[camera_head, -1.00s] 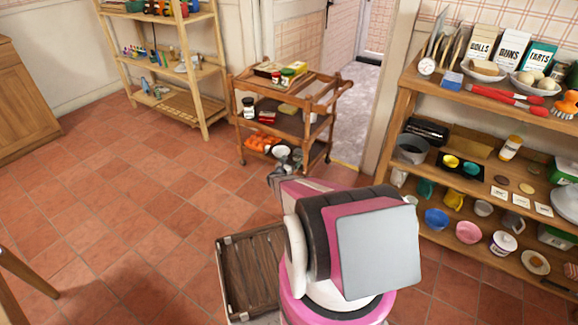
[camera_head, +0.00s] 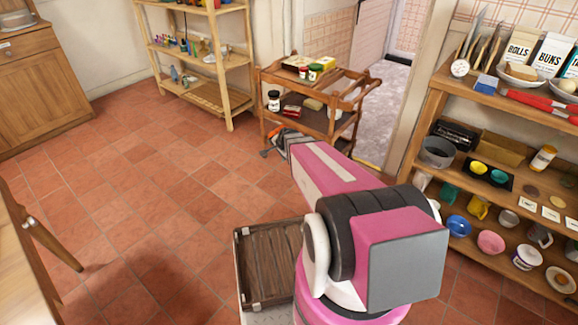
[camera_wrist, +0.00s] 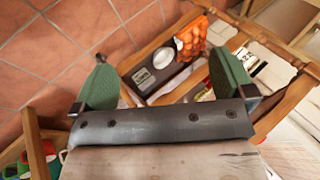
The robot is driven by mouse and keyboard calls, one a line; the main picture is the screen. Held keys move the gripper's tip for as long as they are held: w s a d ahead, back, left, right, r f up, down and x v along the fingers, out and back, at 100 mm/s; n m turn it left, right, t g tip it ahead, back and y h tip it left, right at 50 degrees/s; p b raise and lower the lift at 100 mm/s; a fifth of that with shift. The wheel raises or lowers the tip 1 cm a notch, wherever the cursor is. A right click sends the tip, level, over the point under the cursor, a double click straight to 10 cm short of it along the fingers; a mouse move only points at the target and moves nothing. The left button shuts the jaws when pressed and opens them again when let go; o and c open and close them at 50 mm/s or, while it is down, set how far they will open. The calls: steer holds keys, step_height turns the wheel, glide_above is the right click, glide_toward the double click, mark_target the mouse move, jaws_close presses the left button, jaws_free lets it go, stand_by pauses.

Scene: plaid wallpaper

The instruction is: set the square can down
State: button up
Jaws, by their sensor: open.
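My gripper (camera_wrist: 165,70) is open, with its two green-padded fingers spread apart and nothing seen held between them. In the head view, my gripper (camera_head: 270,147) is low by the left side of the wooden cart (camera_head: 262,98), mostly hidden behind my arm. In the wrist view, a dark grey piece with a pale label (camera_wrist: 143,77) lies beyond the fingers, beside a white rounded thing (camera_wrist: 188,34). I cannot tell whether the labelled piece is the square can. I cannot pick out the square can with certainty in either view.
Orange round things in a net (camera_wrist: 191,48) lie near the white thing. The cart carries small jars and boxes, including a dark jar (camera_head: 273,100). A loaded shelf (camera_head: 437,103) stands at right, another shelf (camera_head: 229,70) behind. The tiled floor at left is clear.

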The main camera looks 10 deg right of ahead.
steer(key=s+r+n+g, duration=0.3)
steer(key=s+n, duration=0.3)
steer(key=s, duration=0.5)
steer(key=s+r+n+g+h, duration=0.1)
steer(key=s+r+n+g, duration=0.3)
steer(key=s, duration=0.6)
step_height(320, 180, up, 3)
steer(key=shift+s+f+n+h, duration=0.2)
steer(key=shift+s+n+h, duration=0.15)
steer(key=shift+n, duration=0.55)
